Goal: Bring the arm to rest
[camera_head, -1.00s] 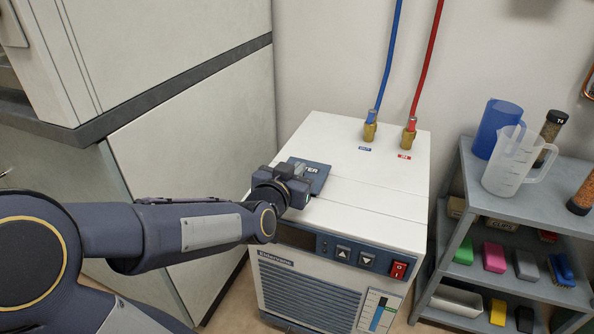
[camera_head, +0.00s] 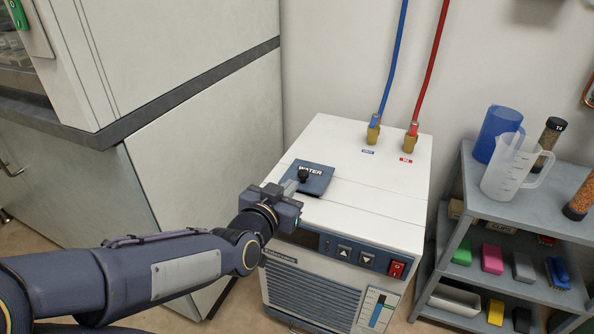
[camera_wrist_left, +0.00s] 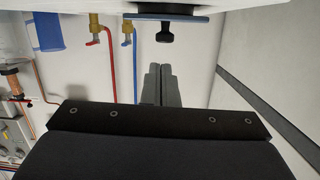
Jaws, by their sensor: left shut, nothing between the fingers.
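My left arm comes in from the left in the head view, and its gripper (camera_head: 292,188) is over the front of the white chiller (camera_head: 380,200). The gripper is shut and empty. Just beyond the fingertips lies the dark blue lid marked WATER (camera_head: 312,184), with a black knob (camera_head: 303,174) on it. In the left wrist view the shut fingers (camera_wrist_left: 161,84) point toward the black knob (camera_wrist_left: 165,37), with a gap between them. My right gripper is not in view.
A grey shelf cart (camera_head: 515,205) stands at the right with a blue jug (camera_head: 495,132), a clear jug (camera_head: 512,170) and several coloured items. Blue (camera_head: 392,60) and red (camera_head: 431,65) hoses rise behind the chiller. A large cabinet (camera_head: 205,140) stands at the left.

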